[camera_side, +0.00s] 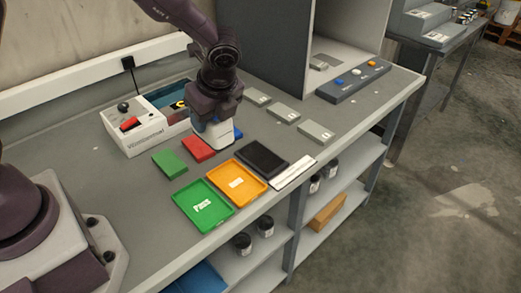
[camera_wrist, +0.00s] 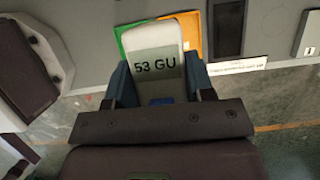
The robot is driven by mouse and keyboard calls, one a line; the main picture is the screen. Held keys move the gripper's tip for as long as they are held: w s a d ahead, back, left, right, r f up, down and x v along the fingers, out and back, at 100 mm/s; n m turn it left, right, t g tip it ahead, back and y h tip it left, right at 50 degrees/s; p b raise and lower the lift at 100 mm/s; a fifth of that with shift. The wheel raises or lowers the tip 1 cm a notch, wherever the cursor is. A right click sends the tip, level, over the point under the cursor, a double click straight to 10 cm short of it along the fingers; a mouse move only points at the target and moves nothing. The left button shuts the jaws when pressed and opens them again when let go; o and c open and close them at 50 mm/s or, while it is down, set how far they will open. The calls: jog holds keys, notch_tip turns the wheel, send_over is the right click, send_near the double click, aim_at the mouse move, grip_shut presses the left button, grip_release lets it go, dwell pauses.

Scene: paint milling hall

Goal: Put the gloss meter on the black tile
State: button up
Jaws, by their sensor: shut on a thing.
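My gripper (camera_side: 213,122) points down and is shut on the white gloss meter (camera_side: 214,137), whose lower part shows below the fingers. In the wrist view the gloss meter (camera_wrist: 158,45) sits between the blue-grey fingers, and its display reads "53 GU". The black tile (camera_side: 262,158) lies on the bench in front and to the right of the gripper, with nothing on it. It also shows in the wrist view (camera_wrist: 227,28), to the right of the meter. I cannot tell whether the meter touches the bench.
An orange tray (camera_side: 237,183) and a green "Pass" tray (camera_side: 202,205) lie left of the tile; a white label strip (camera_side: 293,173) lies right. Red (camera_side: 197,149), green (camera_side: 169,163) and blue blocks are close by. A white machine (camera_side: 134,127) stands left. Several grey plates lie behind.

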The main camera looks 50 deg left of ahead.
jog(key=w+f, duration=0.3)
jog(key=w, duration=0.1)
jog(key=w+f, duration=0.3)
jog(key=w, duration=0.1)
jog(key=w+f, duration=0.3)
jog(key=w, duration=0.1)
jog(key=shift+w+d+f, duration=0.1)
jog(key=shift+w+d, duration=0.1)
jog(key=shift+w, duration=0.2)
jog(key=shift+w+f, duration=0.15)
jog(key=shift+f, duration=0.75)
jog(key=shift+w+f, duration=0.1)
jog(key=shift+f, duration=0.75)
jog(key=shift+f, duration=0.15)
jog(key=o, duration=1.3)
jog(key=v, duration=1.2)
